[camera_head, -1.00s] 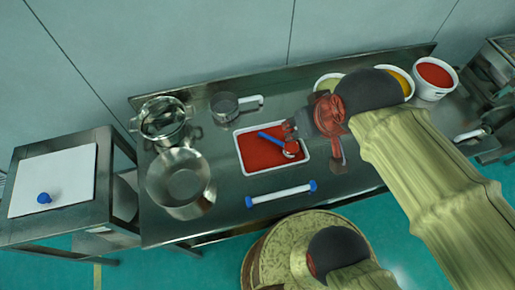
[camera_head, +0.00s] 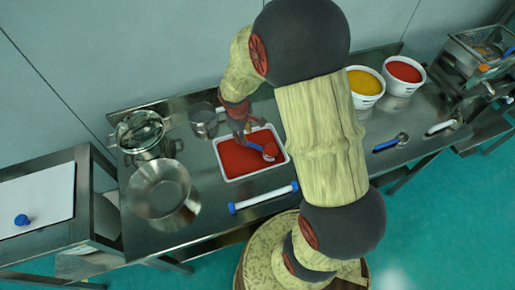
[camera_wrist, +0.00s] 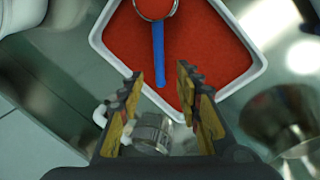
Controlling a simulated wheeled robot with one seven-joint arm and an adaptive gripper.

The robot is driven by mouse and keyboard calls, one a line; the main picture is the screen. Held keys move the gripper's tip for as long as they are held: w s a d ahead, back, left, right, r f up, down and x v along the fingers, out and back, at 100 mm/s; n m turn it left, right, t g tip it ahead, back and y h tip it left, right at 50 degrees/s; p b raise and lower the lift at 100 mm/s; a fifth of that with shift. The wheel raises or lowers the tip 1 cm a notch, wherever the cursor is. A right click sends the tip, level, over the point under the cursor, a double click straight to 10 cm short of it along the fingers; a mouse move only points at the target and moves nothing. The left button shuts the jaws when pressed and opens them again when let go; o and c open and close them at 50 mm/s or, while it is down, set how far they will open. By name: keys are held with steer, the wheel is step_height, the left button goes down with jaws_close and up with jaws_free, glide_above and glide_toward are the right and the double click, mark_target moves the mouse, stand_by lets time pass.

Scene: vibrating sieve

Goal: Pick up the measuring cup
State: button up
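A small metal cup (camera_head: 203,120) with a light handle stands on the steel table at the back, left of the red tray; I take it for the measuring cup. In the wrist view the cup (camera_wrist: 152,133) shows below and between the fingers, with its white handle to the left. My gripper (camera_head: 244,124) is over the back left part of the tray, right of the cup. In the wrist view my gripper (camera_wrist: 160,78) is open, with nothing held. Part of the cup's handle is hidden by my gripper in the head view.
The white tray (camera_head: 228,179) of red material holds a blue-handled scoop (camera_head: 268,151). A metal bowl (camera_head: 160,190) and a metal pot (camera_head: 141,133) stand at left. A white rod with blue ends (camera_head: 263,198) lies in front. Buckets (camera_head: 403,75) stand at the back right.

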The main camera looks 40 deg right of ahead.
mark_target(256, 147)
steer(key=b+x, duration=0.2)
steer(key=x, duration=0.5)
steer(key=shift+d+f+b, duration=0.15)
steer(key=shift+f+b, duration=0.15)
steer(key=shift+f, duration=0.05)
steer(key=shift+r, duration=0.1)
jaws_close()
stand_by(0.4)
